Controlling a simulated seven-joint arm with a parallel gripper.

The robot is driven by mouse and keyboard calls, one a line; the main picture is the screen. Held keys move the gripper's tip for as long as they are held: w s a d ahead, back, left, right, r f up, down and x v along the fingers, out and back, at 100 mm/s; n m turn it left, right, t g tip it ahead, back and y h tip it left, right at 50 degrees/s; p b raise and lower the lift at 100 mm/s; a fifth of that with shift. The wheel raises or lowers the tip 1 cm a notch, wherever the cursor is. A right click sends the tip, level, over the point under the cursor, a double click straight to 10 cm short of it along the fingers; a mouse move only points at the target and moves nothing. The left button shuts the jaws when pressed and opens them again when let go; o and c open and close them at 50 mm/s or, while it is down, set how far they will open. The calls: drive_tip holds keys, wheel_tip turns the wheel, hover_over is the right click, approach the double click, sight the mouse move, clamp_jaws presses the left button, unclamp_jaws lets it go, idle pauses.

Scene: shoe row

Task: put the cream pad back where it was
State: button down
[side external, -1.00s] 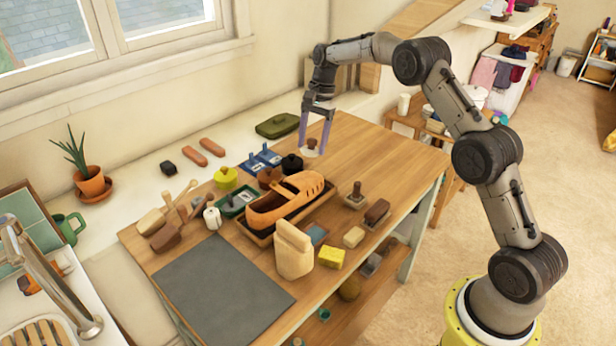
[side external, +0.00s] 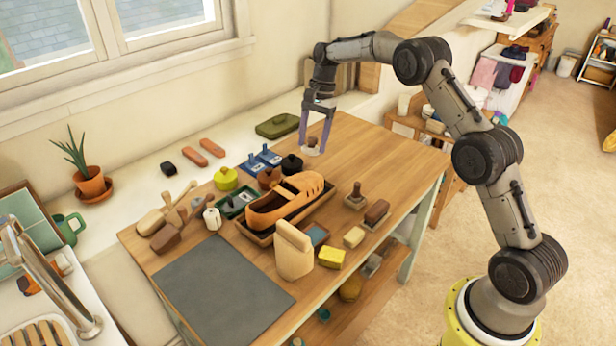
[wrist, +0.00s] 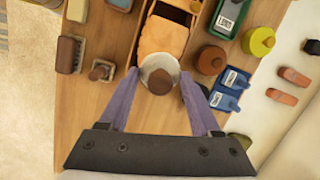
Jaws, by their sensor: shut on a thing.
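The cream pad (side external: 311,150) is a round pale disc with a brown knob on top. My gripper (side external: 313,146) is shut on it near the far end of the wooden table. In the wrist view the pad (wrist: 146,68) sits between the two purple fingers of my gripper (wrist: 158,80), with the knob facing the camera. The pad looks level. I cannot tell whether its underside touches the table or is just above it.
An orange shoe (side external: 285,203) sits in a wooden tray, left of the pad. A black lidded pot (side external: 291,163) and blue items (side external: 262,160) stand close by. A knobbed block (side external: 356,196) and a brown brush (side external: 376,212) are nearer. The table's far right is clear.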

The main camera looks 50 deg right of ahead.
sight(337, 220)
drive_tip(key=s+a+f+h, duration=0.3)
drive_tip(key=s+f, duration=0.6)
drive_tip(key=s, duration=0.3)
drive_tip(key=shift+w+d+f, duration=0.1)
drive_tip(key=shift+f, duration=1.45)
drive_tip(key=shift+d+f, duration=0.1)
drive_tip(key=shift+f, duration=1.45)
drive_tip(key=shift+f, duration=0.55)
unclamp_jaws()
